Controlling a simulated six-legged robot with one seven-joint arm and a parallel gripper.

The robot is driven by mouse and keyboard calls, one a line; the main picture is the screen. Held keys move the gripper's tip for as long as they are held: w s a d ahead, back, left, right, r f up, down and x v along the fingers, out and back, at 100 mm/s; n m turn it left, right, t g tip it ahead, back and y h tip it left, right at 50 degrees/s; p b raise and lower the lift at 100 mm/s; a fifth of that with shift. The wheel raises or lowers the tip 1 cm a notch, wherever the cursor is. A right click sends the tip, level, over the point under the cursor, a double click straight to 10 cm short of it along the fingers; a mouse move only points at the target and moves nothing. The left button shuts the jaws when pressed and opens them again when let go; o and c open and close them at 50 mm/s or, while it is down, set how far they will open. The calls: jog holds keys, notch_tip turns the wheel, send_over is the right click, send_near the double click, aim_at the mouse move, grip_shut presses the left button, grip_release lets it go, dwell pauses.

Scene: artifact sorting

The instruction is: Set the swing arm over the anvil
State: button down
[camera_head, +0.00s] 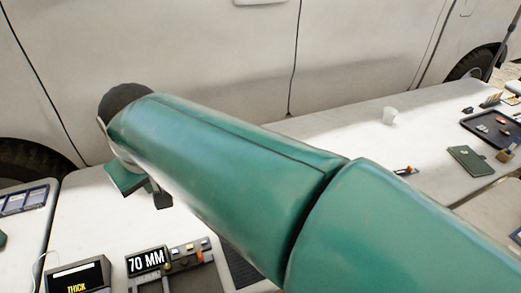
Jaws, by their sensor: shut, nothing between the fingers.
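My teal arm crosses the middle of the head camera view and hides much of the table behind it. My gripper (160,200) shows only in part below the arm's far end, above the white table. It is shut and empty. A grey measuring device with a "70 MM" sign (147,261) lies in front of it, cut off by the bottom edge. The device has small coloured pieces along its top (188,250). I cannot make out for sure which part is the swing arm or the anvil. The gripper is apart from the device.
A dark box marked "THICK" (78,279) stands left of the device. A blue-panelled case (24,200) lies at far left. A white vehicle (220,60) stands behind the table.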

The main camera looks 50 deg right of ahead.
jog(key=w+d+f+m+g, duration=0.1)
jog(key=w+d+m+g, duration=0.1)
jog(key=w+d, duration=0.85)
jog(key=w+d+m+g, duration=0.1)
jog(key=w+d+g, duration=0.1)
jog(key=w+d, duration=0.8)
jog(key=s+d+f+m+g+y, duration=0.1)
jog(key=s+d+f, duration=0.1)
jog(key=d+f, duration=0.3)
jog(key=s+d+f+m, duration=0.1)
jog(key=s+d+f, duration=0.2)
jog(key=d, duration=1.1)
jog(key=s+d+f+m+g+y, duration=0.1)
jog(key=s+d+f+m, duration=0.1)
jog(key=d+f, duration=0.6)
jog(key=shift+s+d+g+y, duration=0.3)
jog(key=shift+s+d, duration=0.2)
jog(key=shift+d, duration=0.35)
